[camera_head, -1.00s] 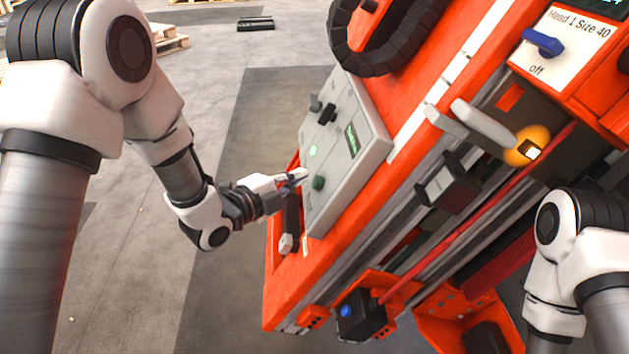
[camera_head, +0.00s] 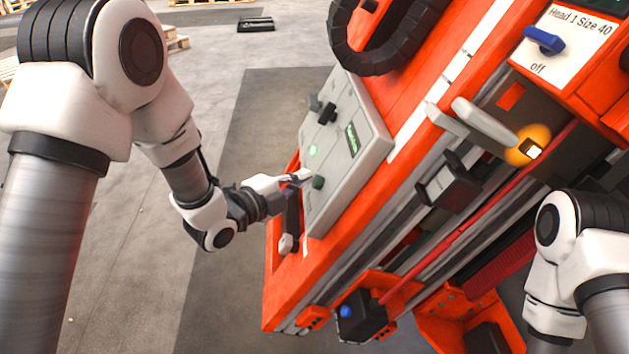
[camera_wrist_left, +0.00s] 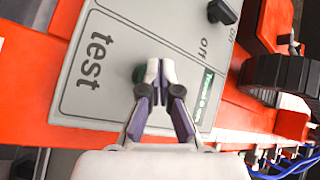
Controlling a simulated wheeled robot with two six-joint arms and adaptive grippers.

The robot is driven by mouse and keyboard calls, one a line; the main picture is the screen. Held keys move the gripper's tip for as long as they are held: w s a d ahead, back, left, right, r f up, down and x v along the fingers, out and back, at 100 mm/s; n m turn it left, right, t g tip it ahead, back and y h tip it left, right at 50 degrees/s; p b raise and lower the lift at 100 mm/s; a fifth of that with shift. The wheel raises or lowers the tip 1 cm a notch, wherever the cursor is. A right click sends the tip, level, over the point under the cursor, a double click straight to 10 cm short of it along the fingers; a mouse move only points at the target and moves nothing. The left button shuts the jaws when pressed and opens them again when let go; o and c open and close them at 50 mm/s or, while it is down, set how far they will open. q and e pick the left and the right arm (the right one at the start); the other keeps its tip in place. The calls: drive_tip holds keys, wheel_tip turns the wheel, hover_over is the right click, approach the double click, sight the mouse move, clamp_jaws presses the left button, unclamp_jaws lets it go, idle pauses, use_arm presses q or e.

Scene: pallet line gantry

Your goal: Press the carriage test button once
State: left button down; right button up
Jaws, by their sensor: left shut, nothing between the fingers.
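The carriage test button is the green button (camera_head: 318,182) on the grey control panel (camera_head: 343,185), on the orange machine's near side. In the left wrist view the button (camera_wrist_left: 139,74) sits beside the word "test" and is partly hidden by my fingers. My left gripper (camera_head: 303,176) is shut and empty, with its tips close to the button; in the left wrist view the tips (camera_wrist_left: 159,68) overlap the button's right edge. I cannot tell whether they touch it. My right arm shows at the right edge, but its gripper is out of view.
The panel also has a black switch (camera_head: 327,113), a lit green lamp (camera_head: 313,150) and a small display (camera_head: 353,138). A grey-ended handle (camera_head: 286,243) stands below the panel.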

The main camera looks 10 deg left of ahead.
use_arm(q)
drive_tip(key=shift+w+d+f, duration=0.15)
drive_tip(key=shift+d+f, duration=0.05)
drive_tip(key=shift+d, duration=0.2)
idle(0.5)
drive_tip(key=shift+s+a+r, duration=0.25)
drive_tip(key=shift+a+r, duration=0.2)
drive_tip(key=shift+a, duration=0.3)
drive_tip(key=a, duration=0.1)
drive_tip(key=a+r+p, duration=0.1)
drive_tip(key=a, duration=0.1)
drive_tip(key=s+a+r+p, duration=0.1)
drive_tip(key=shift+s+a+r, duration=0.1)
drive_tip(key=shift+a+r, duration=0.05)
idle(0.4)
idle(0.6)
